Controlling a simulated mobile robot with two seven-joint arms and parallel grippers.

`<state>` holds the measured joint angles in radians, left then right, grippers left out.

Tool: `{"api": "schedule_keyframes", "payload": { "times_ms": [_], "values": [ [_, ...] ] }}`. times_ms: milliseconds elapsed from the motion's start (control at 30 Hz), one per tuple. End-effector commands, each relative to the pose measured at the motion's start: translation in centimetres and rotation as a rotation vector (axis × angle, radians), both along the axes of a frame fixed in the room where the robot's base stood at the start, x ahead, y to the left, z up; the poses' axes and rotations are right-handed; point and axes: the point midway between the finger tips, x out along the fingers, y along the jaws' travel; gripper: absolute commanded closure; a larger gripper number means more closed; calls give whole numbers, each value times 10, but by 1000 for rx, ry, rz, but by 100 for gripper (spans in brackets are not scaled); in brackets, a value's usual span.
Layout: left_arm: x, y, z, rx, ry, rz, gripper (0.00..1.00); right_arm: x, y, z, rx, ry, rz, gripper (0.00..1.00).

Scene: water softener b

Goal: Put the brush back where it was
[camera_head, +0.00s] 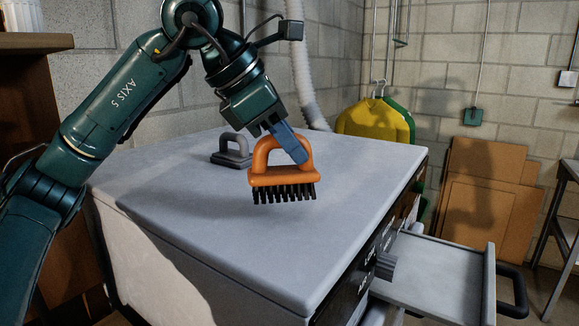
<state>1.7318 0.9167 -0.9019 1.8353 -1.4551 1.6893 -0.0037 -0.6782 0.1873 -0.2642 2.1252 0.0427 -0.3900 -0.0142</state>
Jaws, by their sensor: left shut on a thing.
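An orange brush (284,178) with black bristles is held by its looped handle in my left gripper (290,148). The blue fingers are shut on the handle. The brush hangs bristles down over the grey cabinet top (190,195); whether the bristles touch the surface is hard to tell. A second, grey item with a looped handle (232,150) rests on the top, behind and left of the orange brush. My right gripper is not in view.
A drawer (440,275) stands open at the cabinet's right front, with a dark handle. Yellow and green garments (375,120) hang on the back wall. Cardboard sheets (485,190) lean at the right. The front and left of the cabinet top are clear.

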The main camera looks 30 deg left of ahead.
Motion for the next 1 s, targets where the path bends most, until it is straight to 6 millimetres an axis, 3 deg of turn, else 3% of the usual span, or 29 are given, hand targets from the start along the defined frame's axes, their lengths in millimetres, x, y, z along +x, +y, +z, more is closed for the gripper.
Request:
{"api": "schedule_keyframes", "payload": {
  "times_ms": [200, 567, 600, 833, 1000],
  "values": [
    [0, 1, -31, 2, 2, 1, 100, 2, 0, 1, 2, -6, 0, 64],
    [0, 0, -36, 1, 1, 0, 100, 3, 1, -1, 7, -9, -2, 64],
    [0, 0, -35, 1, 1, 0, 78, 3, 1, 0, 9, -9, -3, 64],
    [0, 0, -35, 1, 1, 0, 59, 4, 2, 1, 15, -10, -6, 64],
    [0, 0, -35, 1, 0, -1, 59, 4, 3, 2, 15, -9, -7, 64]
  ]
}}
